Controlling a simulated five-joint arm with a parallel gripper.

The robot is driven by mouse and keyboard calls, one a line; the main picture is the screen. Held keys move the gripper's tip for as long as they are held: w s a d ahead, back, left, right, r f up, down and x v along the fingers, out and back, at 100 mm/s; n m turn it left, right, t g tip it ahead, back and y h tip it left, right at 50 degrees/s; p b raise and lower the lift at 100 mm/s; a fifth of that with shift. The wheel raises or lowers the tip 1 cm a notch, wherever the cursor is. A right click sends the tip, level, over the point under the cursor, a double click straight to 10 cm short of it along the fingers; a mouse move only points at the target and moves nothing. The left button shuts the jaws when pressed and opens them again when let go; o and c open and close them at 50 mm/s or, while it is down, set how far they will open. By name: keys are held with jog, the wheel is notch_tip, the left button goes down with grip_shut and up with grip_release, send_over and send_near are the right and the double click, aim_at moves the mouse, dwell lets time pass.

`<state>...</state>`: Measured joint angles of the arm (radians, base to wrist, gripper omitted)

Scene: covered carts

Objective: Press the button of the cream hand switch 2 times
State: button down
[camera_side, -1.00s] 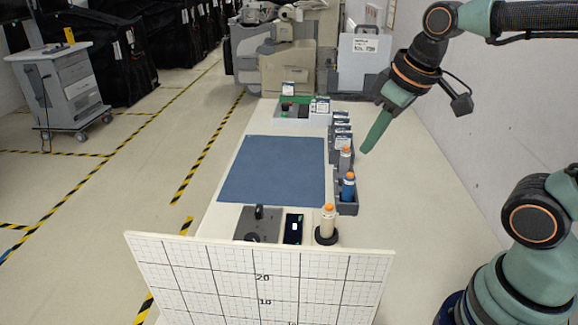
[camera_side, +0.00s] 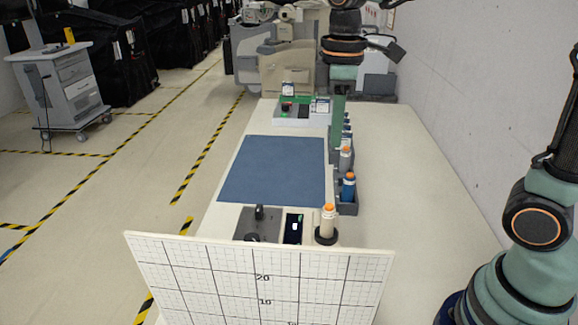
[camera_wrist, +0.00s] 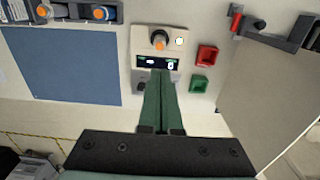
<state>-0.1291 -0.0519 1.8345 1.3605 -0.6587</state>
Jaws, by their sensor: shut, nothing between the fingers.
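The cream hand switch (camera_side: 328,223) stands upright in a dark round holder at the near end of the table, its orange button on top. In the wrist view the orange button (camera_wrist: 160,38) shows from above, just beyond my fingertips. My gripper (camera_side: 338,122) points straight down with its green fingers shut and empty. In the side view its tips appear well above the switch and slightly right of it, apart from it. In the wrist view my gripper (camera_wrist: 161,74) covers part of the items below the dark display.
A rack right of the blue mat (camera_side: 272,170) holds a blue orange-topped bottle (camera_side: 348,187) and a pale one (camera_side: 345,160). A phone-like display (camera_side: 293,229) and a joystick plate (camera_side: 250,220) lie left of the switch. A white grid board (camera_side: 260,280) stands in front.

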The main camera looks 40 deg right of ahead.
aim_at(330, 206)
notch_tip(330, 206, down, 14)
dwell(0.6)
jog(key=shift+s+f, duration=0.1)
jog(key=shift+f, duration=0.9)
notch_tip(330, 206, up, 15)
jog(key=shift+w, duration=0.4)
jog(key=shift+r, duration=0.1)
dwell(2.6)
